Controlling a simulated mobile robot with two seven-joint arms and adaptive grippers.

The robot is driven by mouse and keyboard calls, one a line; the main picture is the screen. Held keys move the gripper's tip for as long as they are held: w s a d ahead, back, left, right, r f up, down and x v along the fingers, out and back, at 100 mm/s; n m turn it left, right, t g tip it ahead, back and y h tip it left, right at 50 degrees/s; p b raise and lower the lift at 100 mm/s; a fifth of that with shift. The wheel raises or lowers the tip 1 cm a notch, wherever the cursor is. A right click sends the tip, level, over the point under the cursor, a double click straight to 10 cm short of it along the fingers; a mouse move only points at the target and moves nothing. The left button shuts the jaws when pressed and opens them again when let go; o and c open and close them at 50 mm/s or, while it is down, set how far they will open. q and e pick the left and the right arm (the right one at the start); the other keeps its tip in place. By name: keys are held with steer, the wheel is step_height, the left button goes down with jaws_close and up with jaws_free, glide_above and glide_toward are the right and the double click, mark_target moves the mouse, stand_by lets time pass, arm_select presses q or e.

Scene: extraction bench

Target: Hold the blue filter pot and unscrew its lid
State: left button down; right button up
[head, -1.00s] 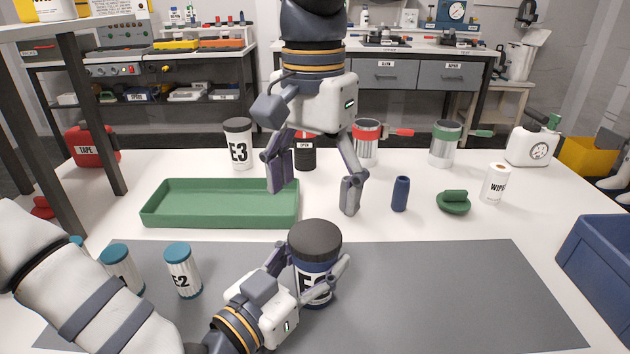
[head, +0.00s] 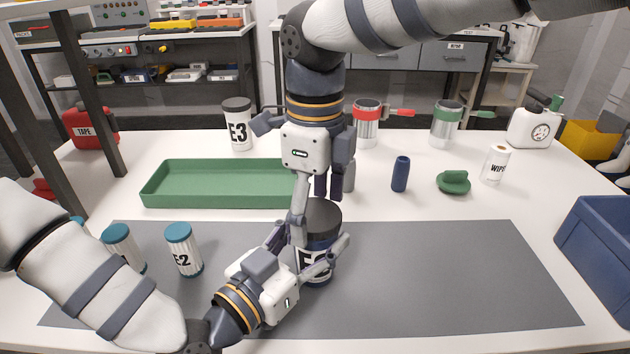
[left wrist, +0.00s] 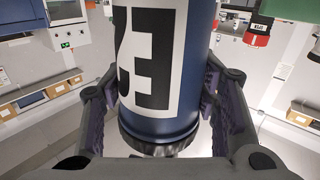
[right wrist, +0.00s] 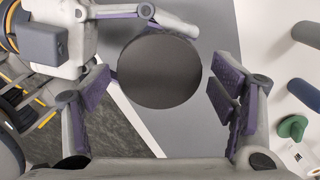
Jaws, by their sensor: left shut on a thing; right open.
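The blue filter pot (head: 325,243) is upright above the front of the grey mat; I cannot tell whether its base touches the mat. Its white label shows in the left wrist view (left wrist: 150,60). My left gripper (head: 311,241) is shut around the pot's body from the left. The dark round lid (head: 324,217) is on the pot. My right gripper (head: 318,214) points down over the lid from above, open. In the right wrist view, the lid (right wrist: 160,74) lies between the spread fingers, with a gap on the right side.
A green tray (head: 215,203) is behind the mat (head: 440,270). Teal-lidded pots (head: 183,250) stand at left near my left arm. A blue cylinder (head: 400,174), green knob-like piece (head: 453,182) and wipes roll (head: 495,165) stand behind right. A blue bin (head: 595,245) is at far right. The mat's right half is clear.

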steer(key=shift+f, duration=0.25)
steer(key=c, duration=1.2)
steer(key=n, duration=0.6)
steer(key=shift+r, duration=0.1)
steer(key=n, duration=0.7)
steer(key=shift+n, duration=0.3)
steer(key=n, duration=0.3)
steer(key=shift+n, duration=0.3)
steer(key=n, duration=0.7)
steer(key=shift+n, duration=0.3)
steer(key=n, duration=0.3)
steer(key=shift+n, duration=0.4)
steer(key=n, duration=0.7)
steer(key=shift+n, duration=0.4)
steer(key=n, duration=0.3)
steer(key=shift+n, duration=0.4)
steer(key=n, duration=0.7)
steer(key=shift+r+n, duration=0.1)
steer(key=shift+n, duration=0.2)
steer(key=n, duration=0.6)
